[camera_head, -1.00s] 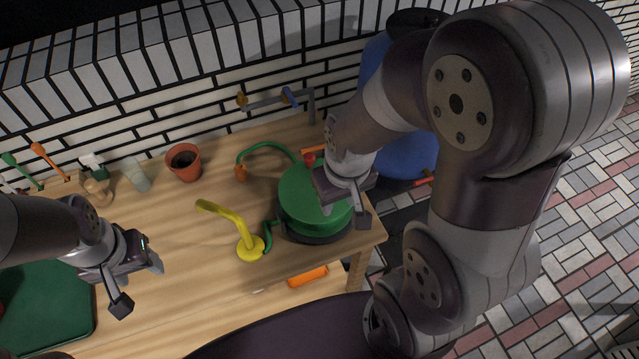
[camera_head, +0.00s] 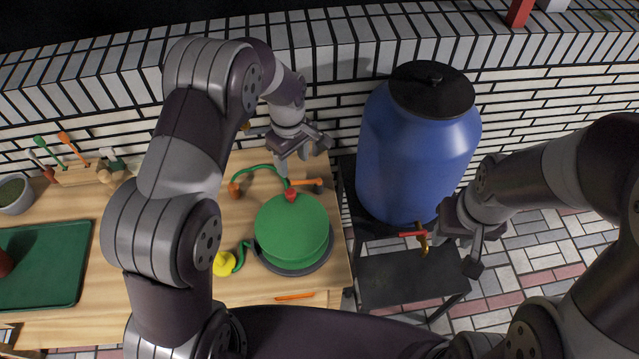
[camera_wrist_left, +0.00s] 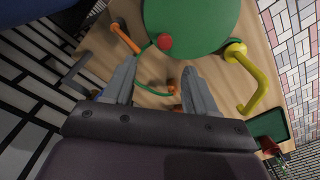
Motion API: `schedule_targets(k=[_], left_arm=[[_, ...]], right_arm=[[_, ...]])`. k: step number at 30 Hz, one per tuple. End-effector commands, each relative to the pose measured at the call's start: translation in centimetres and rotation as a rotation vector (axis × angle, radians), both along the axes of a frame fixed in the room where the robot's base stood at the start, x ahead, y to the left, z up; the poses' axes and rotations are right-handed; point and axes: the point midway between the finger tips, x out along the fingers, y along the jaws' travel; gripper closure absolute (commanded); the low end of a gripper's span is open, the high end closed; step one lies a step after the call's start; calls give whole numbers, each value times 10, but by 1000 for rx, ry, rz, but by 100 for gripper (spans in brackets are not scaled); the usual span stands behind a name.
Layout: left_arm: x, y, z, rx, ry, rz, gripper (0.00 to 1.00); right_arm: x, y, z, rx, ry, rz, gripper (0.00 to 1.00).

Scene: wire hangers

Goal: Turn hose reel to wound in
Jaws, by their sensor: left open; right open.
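The hose reel (camera_head: 290,228) is a green round drum on a dark base near the table's right end. Its red knob (camera_head: 291,195) is at the drum's far edge. A green hose (camera_head: 262,168) curves behind it to an orange fitting (camera_head: 234,190). My left gripper (camera_head: 303,153) is open and empty, just beyond the knob and apart from it. In the left wrist view, the drum (camera_wrist_left: 192,22) and knob (camera_wrist_left: 165,41) lie beyond the parted fingers. My right gripper (camera_head: 456,250) is open, right of the table by the barrel's tap.
A blue barrel (camera_head: 415,150) with a black lid stands right of the table, above a dark stand (camera_head: 410,278). A red-handled tap (camera_head: 412,235) is low on it. A yellow piece (camera_head: 224,263) lies left of the reel. A green tray (camera_head: 45,265) is far left.

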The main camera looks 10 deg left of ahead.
Motion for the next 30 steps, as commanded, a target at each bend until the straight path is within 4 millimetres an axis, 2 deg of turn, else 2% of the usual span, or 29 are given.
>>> schedule_targets(k=[5,12,18,22,29,30], left_arm=[[-1,1,-19,1,4,28,43],[-2,1,-81,1,4,25,43],[-1,2,-115,0,1,25,43],[0,2,-124,0,-3,24,43],[0,2,-126,0,-3,24,43],[0,2,-126,0,-3,24,50]], right_arm=[[0,0,10,0,0,1,57],[0,0,30,0,-1,0,57],[0,0,38,0,-1,0,57],[0,0,39,0,-1,0,57],[0,0,38,0,0,0,57],[0,0,38,0,0,0,57]])
